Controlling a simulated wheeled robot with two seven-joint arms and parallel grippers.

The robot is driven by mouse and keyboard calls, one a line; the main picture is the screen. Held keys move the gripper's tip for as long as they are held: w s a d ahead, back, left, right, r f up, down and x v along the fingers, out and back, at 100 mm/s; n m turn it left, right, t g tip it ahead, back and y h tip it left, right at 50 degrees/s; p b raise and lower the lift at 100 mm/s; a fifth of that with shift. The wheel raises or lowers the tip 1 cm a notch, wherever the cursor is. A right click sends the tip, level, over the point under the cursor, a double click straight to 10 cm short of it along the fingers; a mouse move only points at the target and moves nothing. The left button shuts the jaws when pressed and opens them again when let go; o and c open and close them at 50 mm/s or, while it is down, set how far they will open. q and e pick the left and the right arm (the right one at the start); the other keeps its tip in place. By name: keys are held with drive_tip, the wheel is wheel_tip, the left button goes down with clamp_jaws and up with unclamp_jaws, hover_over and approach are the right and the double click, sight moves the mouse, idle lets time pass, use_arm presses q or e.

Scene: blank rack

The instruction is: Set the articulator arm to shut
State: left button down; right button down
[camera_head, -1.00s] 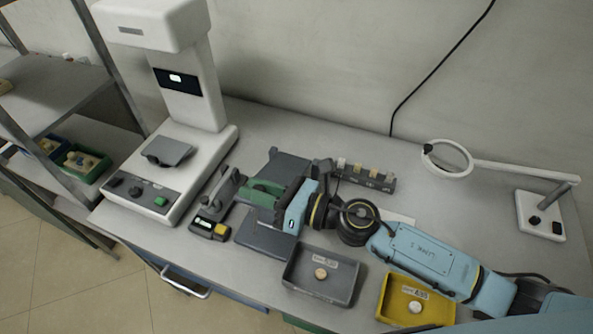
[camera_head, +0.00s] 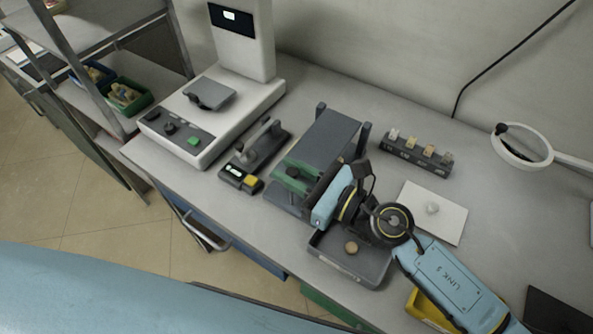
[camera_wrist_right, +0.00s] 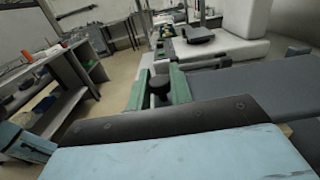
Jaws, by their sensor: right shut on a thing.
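The articulator (camera_head: 331,138) is a dark grey frame with a broad flat plate and upright posts, standing mid-bench in the head view. My right gripper (camera_head: 288,172) has green fingers and reaches in from the right at the articulator's front. In the wrist view the right gripper (camera_wrist_right: 160,90) is shut on a dark round knob (camera_wrist_right: 159,84) between its fingers. My gripper body hides part of the articulator, and I cannot tell the arm's exact angle. My left gripper is out of view.
A grey tray (camera_head: 377,278) lies just under my right wrist, with a yellow tray (camera_head: 420,310) nearby. A block with several samples (camera_head: 416,156) and a white card (camera_head: 450,215) lie to the right. A white instrument (camera_head: 240,100) and a handled grey device (camera_head: 262,145) stand left.

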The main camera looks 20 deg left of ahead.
drive_tip(key=shift+s+f, duration=0.1)
drive_tip(key=shift+f, duration=0.2)
drive_tip(key=c, duration=1.5)
unclamp_jaws()
drive_tip(key=shift+o, duration=0.9)
drive_tip(key=shift+r, duration=0.1)
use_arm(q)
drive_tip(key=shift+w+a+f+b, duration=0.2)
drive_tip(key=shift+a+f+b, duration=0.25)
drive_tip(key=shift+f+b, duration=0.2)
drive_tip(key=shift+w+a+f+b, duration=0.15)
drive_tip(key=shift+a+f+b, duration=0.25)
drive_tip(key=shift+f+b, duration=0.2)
use_arm(e)
drive_tip(key=v, duration=1.3)
drive_tip(key=shift+d, duration=0.2)
